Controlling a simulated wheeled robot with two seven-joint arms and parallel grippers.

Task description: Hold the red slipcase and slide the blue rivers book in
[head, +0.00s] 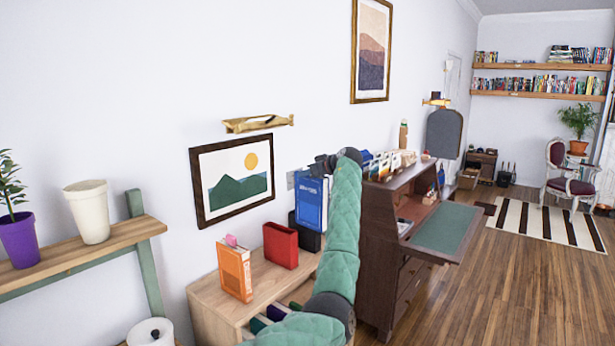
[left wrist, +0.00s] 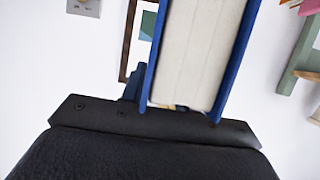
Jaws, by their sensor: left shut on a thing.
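The red slipcase (head: 280,246) stands on the light wooden cabinet (head: 204,298), and nothing grips it. The blue book (head: 311,203) is upright in my left gripper (head: 326,166), to the right of the slipcase and higher than it. My green-sleeved left arm hides part of the area right of the book. In the left wrist view, the book (left wrist: 203,45) shows its pale page block between blue covers, close against the dark gripper (left wrist: 180,118). The inside of the slipcase is hard to make out. My right gripper is not in view.
An orange book (head: 235,271) stands left of the slipcase. A dark box (head: 304,238) is below the blue book. A brown writing desk (head: 395,262) stands to the right. A shelf (head: 95,250) with a plant and a cream cup is at left.

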